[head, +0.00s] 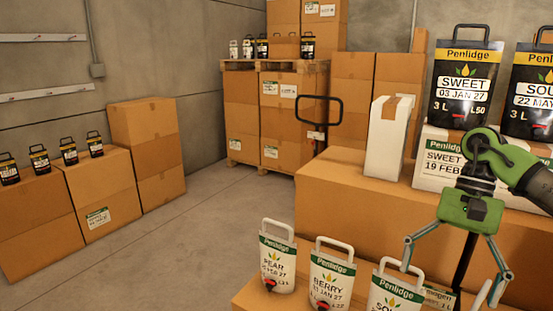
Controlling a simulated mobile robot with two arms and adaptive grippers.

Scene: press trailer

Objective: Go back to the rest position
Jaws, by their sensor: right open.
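My right gripper (456,272) hangs from the right side of the head view with its two fingers spread wide. My left gripper is not in view.
Black pouches labelled SWEET (464,85) and SOUR (530,95) stand on a white carton (432,160) behind my right arm. A narrow white carton (386,140) stands beside them. A loaded pallet (262,165) is at the back. Concrete floor (200,235) is clear at left centre.

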